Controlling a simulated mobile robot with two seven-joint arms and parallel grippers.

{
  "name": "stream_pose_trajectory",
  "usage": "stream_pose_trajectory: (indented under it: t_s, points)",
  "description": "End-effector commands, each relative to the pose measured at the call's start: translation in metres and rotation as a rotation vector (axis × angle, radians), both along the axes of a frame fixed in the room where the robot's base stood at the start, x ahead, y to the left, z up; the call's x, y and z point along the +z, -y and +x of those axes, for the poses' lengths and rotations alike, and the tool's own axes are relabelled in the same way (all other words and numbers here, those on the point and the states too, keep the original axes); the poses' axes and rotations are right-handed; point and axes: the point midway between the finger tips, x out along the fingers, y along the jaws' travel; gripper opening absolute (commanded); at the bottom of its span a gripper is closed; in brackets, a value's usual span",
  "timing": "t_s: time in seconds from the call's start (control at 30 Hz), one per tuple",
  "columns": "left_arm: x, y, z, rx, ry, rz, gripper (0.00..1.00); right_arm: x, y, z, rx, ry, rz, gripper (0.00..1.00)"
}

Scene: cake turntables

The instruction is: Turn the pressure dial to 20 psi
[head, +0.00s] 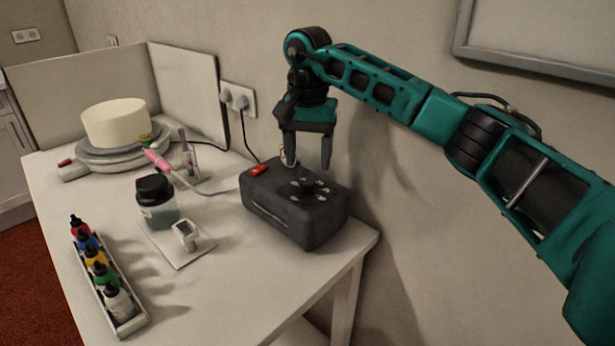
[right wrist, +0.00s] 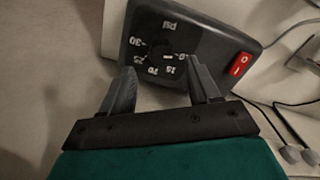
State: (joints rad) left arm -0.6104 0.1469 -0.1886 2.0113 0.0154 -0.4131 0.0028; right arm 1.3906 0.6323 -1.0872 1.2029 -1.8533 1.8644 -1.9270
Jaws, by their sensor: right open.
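The pressure dial (head: 308,188) is a dark knob on top of a black compressor box (head: 278,216), with pale markings around it. In the right wrist view the dial (right wrist: 158,46) shows dark within a ring of white numbers and the word psi. A short white mark sits by the knob's lower right, on the side of the 10 and 15; its exact setting is hard to tell. My right gripper (head: 307,165) is open and empty, pointing down above the dial, apart from it. In the right wrist view its fingers (right wrist: 160,67) are spread below the dial. My left gripper is not in view.
A red switch (head: 258,170) is on the box's left end. A hose and pink airbrush (head: 157,160), a jar (head: 156,203), a bottle rack (head: 124,326) and a cake (head: 116,123) on a turntable stand left. The wall is close behind; the table edge is close right.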

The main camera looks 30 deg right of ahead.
Motion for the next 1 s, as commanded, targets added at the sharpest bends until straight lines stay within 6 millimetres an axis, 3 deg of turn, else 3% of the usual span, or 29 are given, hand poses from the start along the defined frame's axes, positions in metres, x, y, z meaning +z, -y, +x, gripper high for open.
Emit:
stream_pose_trajectory:
  t_s: [0.1,0.3,0.67,1.0]
  points:
    - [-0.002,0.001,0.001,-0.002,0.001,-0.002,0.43,-0.022,0.0,-0.001,0.001,-0.002,0.001,0.61]
    - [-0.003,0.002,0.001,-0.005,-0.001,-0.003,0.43,-0.042,0.0,0.0,0.0,0.0,0.001,0.61]
    - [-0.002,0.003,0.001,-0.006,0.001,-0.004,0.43,-0.046,-0.001,0.0,0.0,0.002,0.002,0.61]
    - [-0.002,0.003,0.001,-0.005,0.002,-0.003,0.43,-0.046,-0.001,0.0,0.0,0.001,0.002,0.29]
